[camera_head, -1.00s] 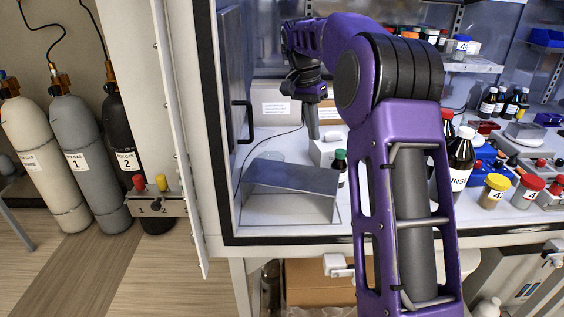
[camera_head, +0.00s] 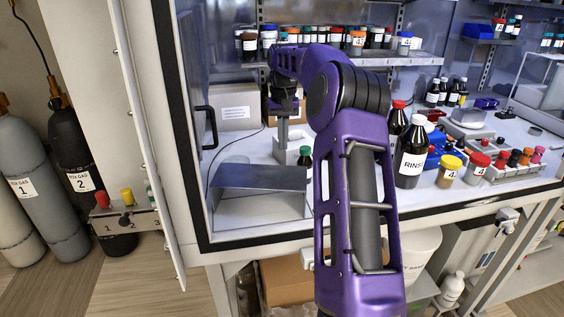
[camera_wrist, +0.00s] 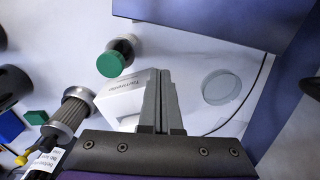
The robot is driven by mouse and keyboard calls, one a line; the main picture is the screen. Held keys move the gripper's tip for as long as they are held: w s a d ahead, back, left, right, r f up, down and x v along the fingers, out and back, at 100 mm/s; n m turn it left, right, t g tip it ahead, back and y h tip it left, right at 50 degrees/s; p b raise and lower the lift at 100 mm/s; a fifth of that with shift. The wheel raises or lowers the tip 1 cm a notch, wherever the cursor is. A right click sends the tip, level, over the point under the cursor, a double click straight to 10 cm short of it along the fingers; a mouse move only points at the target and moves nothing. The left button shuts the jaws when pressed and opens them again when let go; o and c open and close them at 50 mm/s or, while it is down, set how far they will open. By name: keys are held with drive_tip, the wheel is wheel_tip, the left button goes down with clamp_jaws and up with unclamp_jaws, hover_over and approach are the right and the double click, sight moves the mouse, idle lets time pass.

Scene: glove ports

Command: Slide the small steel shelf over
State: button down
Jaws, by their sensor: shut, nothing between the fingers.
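The small steel shelf (camera_head: 262,177) is a bent grey sheet with a flat top, standing at the front left of the hood floor. In the wrist view, a blue-grey plate at the top looks like the shelf's top (camera_wrist: 215,18). My gripper (camera_head: 283,142) points down behind the shelf's back right side, apart from it. In the wrist view, my gripper's fingers (camera_wrist: 160,74) are together with nothing between them. The fingertips' height above the hood floor is hard to tell.
A green-capped bottle (camera_wrist: 112,60) stands close to the shelf's right end. A white box (camera_wrist: 122,102) is beside my fingers, and a round glass dish (camera_wrist: 221,85) lies behind the shelf. The hood's side wall (camera_head: 192,120) is at left. A large RINSE bottle (camera_head: 411,155) stands right of my arm.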

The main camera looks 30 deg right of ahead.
sight(284, 169)
wheel_tip(284, 169, down, 4)
drive_tip(key=shift+f, duration=0.15)
drive_tip(key=s, duration=0.1)
drive_tip(key=s+a+b, duration=0.1)
drive_tip(key=shift+s+a+r, duration=0.1)
drive_tip(key=shift+s+r, duration=0.15)
drive_tip(key=shift+s, duration=0.05)
drive_tip(key=shift+s+a, duration=0.3)
drive_tip(key=shift+s, duration=0.2)
drive_tip(key=shift+s, duration=0.1)
drive_tip(key=shift+s+a, duration=0.4)
drive_tip(key=shift+s, duration=0.3)
drive_tip(key=shift+s+a, duration=0.35)
drive_tip(key=shift+s, duration=0.35)
drive_tip(key=shift+w, duration=0.15)
